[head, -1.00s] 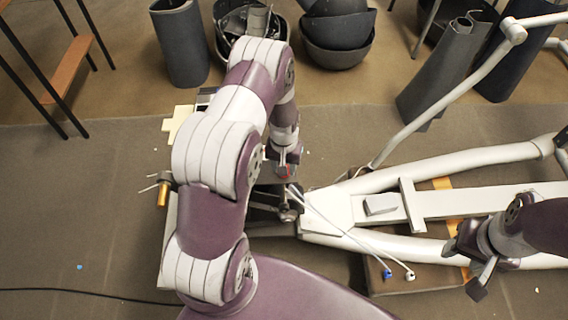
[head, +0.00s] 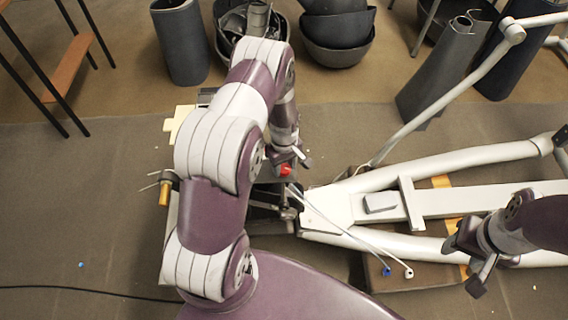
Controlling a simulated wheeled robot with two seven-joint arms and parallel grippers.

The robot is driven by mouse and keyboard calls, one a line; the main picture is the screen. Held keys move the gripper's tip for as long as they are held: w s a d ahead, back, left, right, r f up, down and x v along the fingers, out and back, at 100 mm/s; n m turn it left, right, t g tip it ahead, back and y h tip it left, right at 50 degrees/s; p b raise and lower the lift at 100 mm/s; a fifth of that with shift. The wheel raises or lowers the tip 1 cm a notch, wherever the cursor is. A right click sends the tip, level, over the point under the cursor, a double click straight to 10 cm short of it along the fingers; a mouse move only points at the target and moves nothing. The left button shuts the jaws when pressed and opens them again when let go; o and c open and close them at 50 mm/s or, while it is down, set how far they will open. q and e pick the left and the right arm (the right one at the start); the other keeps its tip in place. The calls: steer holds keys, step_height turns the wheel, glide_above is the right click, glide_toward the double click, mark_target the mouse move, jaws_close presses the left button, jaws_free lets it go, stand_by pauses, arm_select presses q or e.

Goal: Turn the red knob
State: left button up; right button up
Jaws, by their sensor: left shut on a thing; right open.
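The red knob (head: 286,170) shows as a small red spot on the machine, just right of my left forearm. My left gripper (head: 289,160) is at the knob, with its fingers to either side, shut on it. My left arm hides much of the machine around the knob, and the exact finger contact is too small to see. My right gripper (head: 466,266) is open and empty at the right, above the lower rail of the pale frame.
The pale elliptical frame (head: 460,203) stretches to the right, with a slanting bar (head: 440,97) rising from it. Dark bins and bowls (head: 337,40) stand at the back. A dark shelf stands at the far left.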

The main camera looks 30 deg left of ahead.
mark_target(284, 168)
arm_select(q)
steer(key=shift+n, duration=0.4)
steer(key=o, duration=1.1)
steer(key=shift+c, duration=0.2)
step_height(284, 168, up, 13)
steer(key=shift+f, duration=0.15)
